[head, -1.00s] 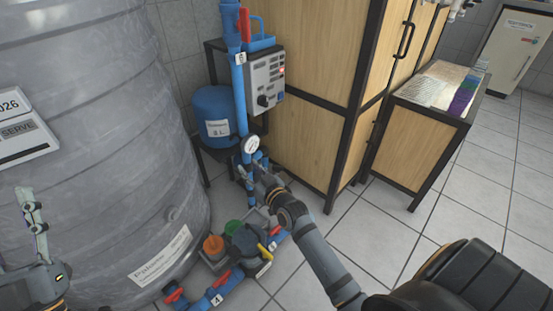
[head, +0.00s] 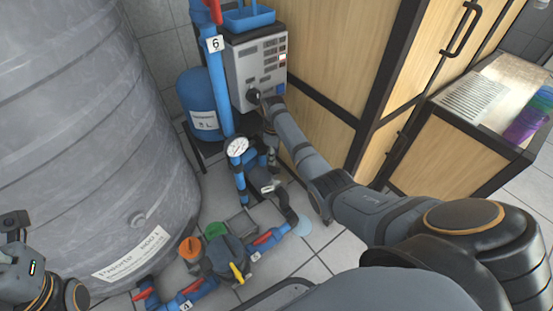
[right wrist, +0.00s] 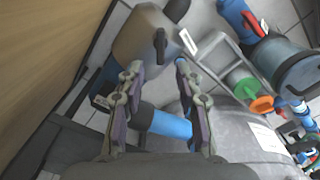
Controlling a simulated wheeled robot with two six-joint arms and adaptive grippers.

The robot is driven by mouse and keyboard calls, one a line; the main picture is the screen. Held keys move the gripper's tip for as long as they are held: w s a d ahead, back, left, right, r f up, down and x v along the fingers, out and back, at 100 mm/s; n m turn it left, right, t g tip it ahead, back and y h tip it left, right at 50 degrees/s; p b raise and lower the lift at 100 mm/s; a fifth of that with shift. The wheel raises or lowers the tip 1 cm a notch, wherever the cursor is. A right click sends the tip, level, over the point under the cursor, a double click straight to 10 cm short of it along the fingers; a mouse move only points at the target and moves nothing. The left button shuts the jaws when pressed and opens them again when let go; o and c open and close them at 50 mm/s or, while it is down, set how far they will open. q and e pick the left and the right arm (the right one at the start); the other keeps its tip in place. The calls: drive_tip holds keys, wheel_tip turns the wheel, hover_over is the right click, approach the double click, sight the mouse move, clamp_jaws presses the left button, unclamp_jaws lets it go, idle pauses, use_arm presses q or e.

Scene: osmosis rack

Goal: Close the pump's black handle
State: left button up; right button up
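The pump (head: 262,178) is a dark body with a white label, low beside the blue pipe and round gauge in the head view. In the right wrist view a black handle (right wrist: 160,46) stands out on a tan-grey body (right wrist: 136,36), just beyond my fingertips. My right gripper (right wrist: 158,70) is open and empty, with the handle lying ahead of the gap between its fingers and apart from them. In the head view my right gripper (head: 271,153) is small and partly hidden near the pump. Only my left wrist shows at the lower left; its fingers are not visible.
A grey control box (head: 257,66) with a black knob stands above the pump. A wooden cabinet (head: 330,45) closes off the right side, and a large grey tank (head: 100,130) the left. Valves with red levers and orange and green caps (head: 190,248) lie low in front.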

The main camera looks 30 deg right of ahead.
sight(274, 168)
drive_tip(key=shift+f, duration=0.25)
wheel_tip(274, 168, down, 7)
drive_tip(key=b, duration=0.5)
drive_tip(key=shift+f, duration=0.1)
clamp_jaws()
